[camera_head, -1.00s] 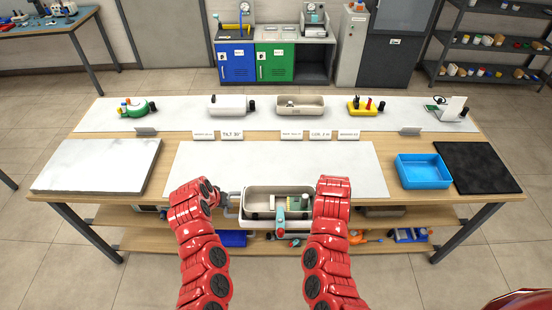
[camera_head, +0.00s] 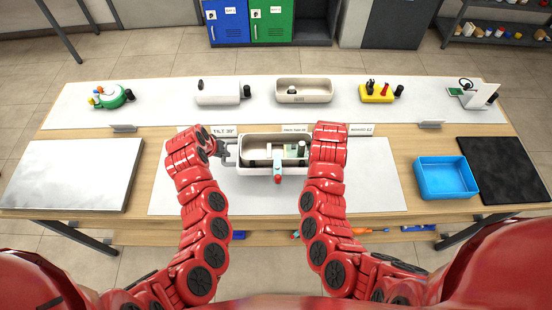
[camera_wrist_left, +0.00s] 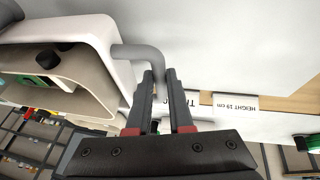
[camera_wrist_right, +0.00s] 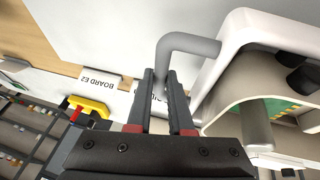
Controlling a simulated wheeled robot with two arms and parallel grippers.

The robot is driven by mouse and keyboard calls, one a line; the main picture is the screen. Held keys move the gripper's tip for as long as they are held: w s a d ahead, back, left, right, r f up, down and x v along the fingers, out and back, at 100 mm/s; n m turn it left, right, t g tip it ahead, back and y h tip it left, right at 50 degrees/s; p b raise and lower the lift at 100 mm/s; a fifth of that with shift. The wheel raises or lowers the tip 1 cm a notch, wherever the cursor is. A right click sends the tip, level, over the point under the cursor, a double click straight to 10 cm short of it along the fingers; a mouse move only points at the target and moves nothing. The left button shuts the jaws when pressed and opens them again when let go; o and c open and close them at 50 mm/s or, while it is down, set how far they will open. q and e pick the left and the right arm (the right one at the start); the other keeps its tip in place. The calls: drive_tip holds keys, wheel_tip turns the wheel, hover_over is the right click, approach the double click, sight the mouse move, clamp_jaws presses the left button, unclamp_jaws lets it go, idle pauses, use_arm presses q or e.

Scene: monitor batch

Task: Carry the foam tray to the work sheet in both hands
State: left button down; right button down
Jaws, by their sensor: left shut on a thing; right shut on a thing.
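The foam tray (camera_head: 254,169) is a cream open box with a grey bar handle at each end. My left gripper (camera_head: 229,152) is shut on the left handle, seen in the left wrist view (camera_wrist_left: 143,58). My right gripper (camera_wrist_right: 162,98) is shut on the right handle (camera_wrist_right: 185,43); my wrist hides this grip in the head view. A green and white item (camera_head: 301,149) is inside, and a teal and red piece (camera_head: 277,166) is at the front wall.
A blue bin (camera_head: 447,178) and black mat (camera_head: 505,172) are at right, a pale slab (camera_head: 72,173) at left. Several label cards stand behind the tray, including a TILT card (camera_head: 232,130). A cream bin (camera_head: 304,91) and other items line the back strip.

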use_arm(q)
drive_tip(key=shift+s+r, duration=0.2)
drive_tip(key=shift+s, duration=0.1)
use_arm(e)
drive_tip(key=shift+s+r, duration=0.2)
drive_tip(key=shift+s, duration=0.1)
use_arm(q)
drive_tip(key=shift+f, duration=0.1)
use_arm(e)
drive_tip(key=shift+f, duration=0.1)
